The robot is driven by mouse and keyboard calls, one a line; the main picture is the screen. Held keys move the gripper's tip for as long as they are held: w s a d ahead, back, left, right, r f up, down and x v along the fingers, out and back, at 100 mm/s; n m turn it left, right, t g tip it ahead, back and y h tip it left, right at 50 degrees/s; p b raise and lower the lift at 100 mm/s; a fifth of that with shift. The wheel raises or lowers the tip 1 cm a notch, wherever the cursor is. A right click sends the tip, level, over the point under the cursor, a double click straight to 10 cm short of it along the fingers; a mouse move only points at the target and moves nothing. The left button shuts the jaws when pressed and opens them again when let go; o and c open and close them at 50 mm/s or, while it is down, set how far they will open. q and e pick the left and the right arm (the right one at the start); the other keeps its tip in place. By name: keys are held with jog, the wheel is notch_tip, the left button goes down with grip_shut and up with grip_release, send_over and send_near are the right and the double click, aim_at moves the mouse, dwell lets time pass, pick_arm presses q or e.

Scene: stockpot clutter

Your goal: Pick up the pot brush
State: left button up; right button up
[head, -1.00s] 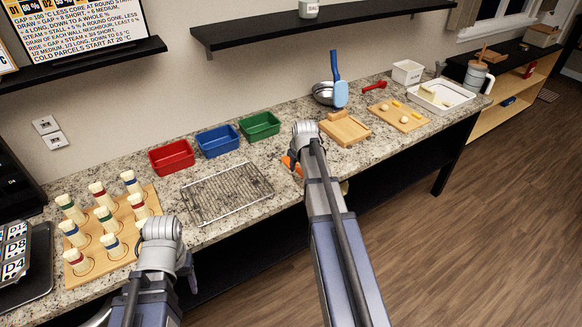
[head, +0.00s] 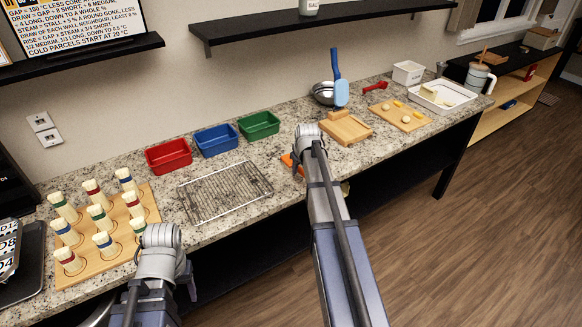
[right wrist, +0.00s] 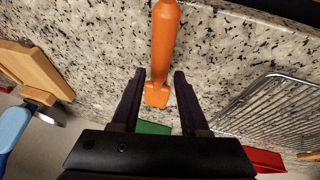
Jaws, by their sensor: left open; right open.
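An orange tool (right wrist: 165,45) with a long handle and a blocky end lies on the speckled counter in the right wrist view. It fits a pot brush, but I see no bristles. In the head view only a bit of orange (head: 288,160) shows beside my right wrist. My right gripper (right wrist: 158,74) is open, its two fingers on either side of the blocky end, with gaps to both. My right arm hides its fingers in the head view. My left gripper (head: 189,282) is open and empty, low at the counter's front edge, partly hidden by its own wrist.
A wire rack (head: 226,191) lies left of the orange tool. Red (head: 168,156), blue (head: 217,140) and green (head: 259,125) bins stand behind. A wooden board (head: 346,128) lies to the right, near a blue long-handled tool (head: 338,68). A pegged board (head: 74,270) is far left.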

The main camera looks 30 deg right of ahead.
aim_at(301, 169)
jog(key=b+x, duration=0.2)
jog(key=x, duration=0.1)
jog(key=shift+f, duration=0.25)
jog(key=shift+r, duration=0.1)
grip_shut()
